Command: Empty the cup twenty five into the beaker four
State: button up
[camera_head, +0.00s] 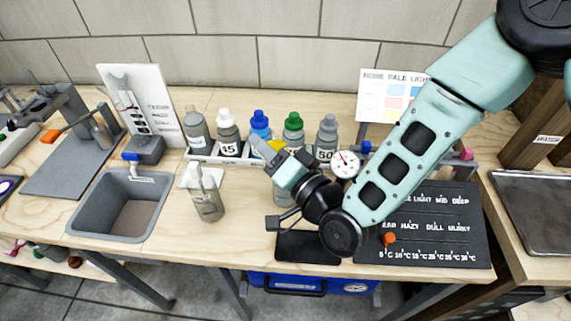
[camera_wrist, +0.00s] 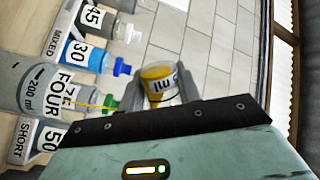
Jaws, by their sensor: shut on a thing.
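My gripper (camera_head: 268,149) is shut on a small clear cup (camera_wrist: 160,84) marked "ml", with yellow in it. The lettering is turned over and the cup looks tipped; its number is not readable. In the head view, the fingers mostly hide the cup. Beaker four (camera_wrist: 40,82), grey and clear with "FOUR" and "200 ml", stands below my gripper. In the head view, the beaker (camera_head: 281,192) is partly hidden by my gripper. A thin yellow streak (camera_wrist: 97,105) runs at its mouth in the wrist view.
A rack (camera_head: 232,160) of bottles with coloured caps stands behind the beaker. Another clear container (camera_head: 207,201) stands to the left, near the sink (camera_head: 117,203). A black chart board (camera_head: 440,227) lies to the right. A dial gauge (camera_head: 345,164) is close to my wrist.

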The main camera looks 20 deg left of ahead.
jog(key=shift+r+m, duration=0.2)
jog(key=shift+m, duration=0.4)
dwell(0.7)
jog(key=shift+f+m+t, duration=0.3)
jog(key=shift+f+m, duration=0.15)
jog(key=shift+m, duration=0.55)
dwell(1.2)
jog(key=shift+w+d+r+m+h+b, duration=0.1)
jog(key=shift+r+m+h+b, duration=0.2)
jog(key=shift+m, duration=0.45)
jog(key=shift+w+d+r+m+h+b, duration=0.1)
jog(key=shift+m+b, duration=0.35)
jog(key=shift+m, duration=0.25)
jog(key=shift+w+d+r+m+h+b, duration=0.15)
jog(key=shift+m+b, duration=0.2)
jog(key=shift+m, duration=0.4)
jog(key=shift+c, duration=0.5)
dwell(1.8)
